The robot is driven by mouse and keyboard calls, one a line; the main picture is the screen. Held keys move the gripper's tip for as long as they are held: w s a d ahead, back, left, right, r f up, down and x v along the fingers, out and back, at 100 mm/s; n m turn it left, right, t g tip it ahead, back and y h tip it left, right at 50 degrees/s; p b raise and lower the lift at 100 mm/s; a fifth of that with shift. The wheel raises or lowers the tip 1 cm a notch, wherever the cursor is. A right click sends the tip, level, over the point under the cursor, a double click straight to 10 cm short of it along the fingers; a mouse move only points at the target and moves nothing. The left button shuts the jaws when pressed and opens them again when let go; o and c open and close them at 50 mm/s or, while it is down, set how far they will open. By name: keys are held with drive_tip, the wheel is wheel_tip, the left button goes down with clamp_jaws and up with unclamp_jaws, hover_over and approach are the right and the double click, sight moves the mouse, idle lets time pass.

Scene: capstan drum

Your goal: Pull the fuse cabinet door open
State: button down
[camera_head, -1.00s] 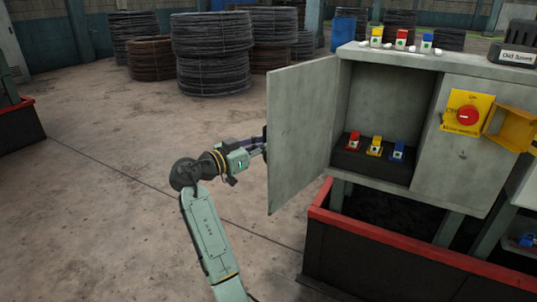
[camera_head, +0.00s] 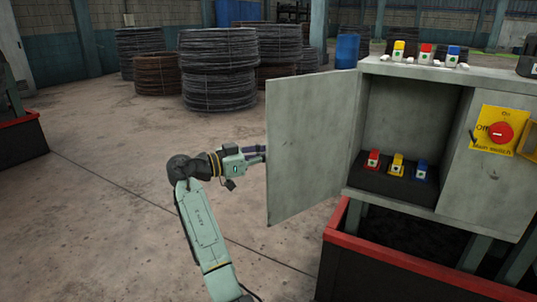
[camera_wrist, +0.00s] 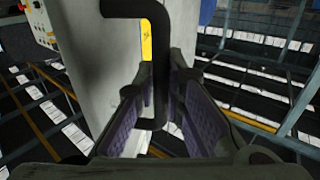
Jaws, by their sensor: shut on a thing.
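The grey fuse cabinet (camera_head: 491,185) stands at the right in the head view. Its door (camera_head: 312,146) hangs wide open to the left, showing the inside. Three fuses, red (camera_head: 373,159), yellow (camera_head: 397,164) and blue (camera_head: 421,171), sit on a dark block inside. My gripper (camera_head: 262,154) reaches the door's outer side near its left edge; the door hides the fingertips there. In the wrist view my gripper (camera_wrist: 155,115) is shut on the black door handle (camera_wrist: 126,9), a bent bar that runs down between the fingers. The door (camera_wrist: 90,62) also shows behind it.
Three more fuses (camera_head: 426,52) stand on the cabinet top. A red main switch (camera_head: 500,132) on a yellow plate is on the cabinet's right front. A red-rimmed dark trough (camera_head: 400,265) lies below. Cable coils (camera_head: 217,65) stand at the back; the floor left of the door is clear.

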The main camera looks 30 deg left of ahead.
drive_tip(key=shift+d, duration=0.1)
drive_tip(key=c, duration=1.9)
unclamp_jaws()
drive_tip(key=shift+w+f, duration=0.1)
drive_tip(key=v, duration=1.2)
drive_tip(key=shift+w, duration=0.1)
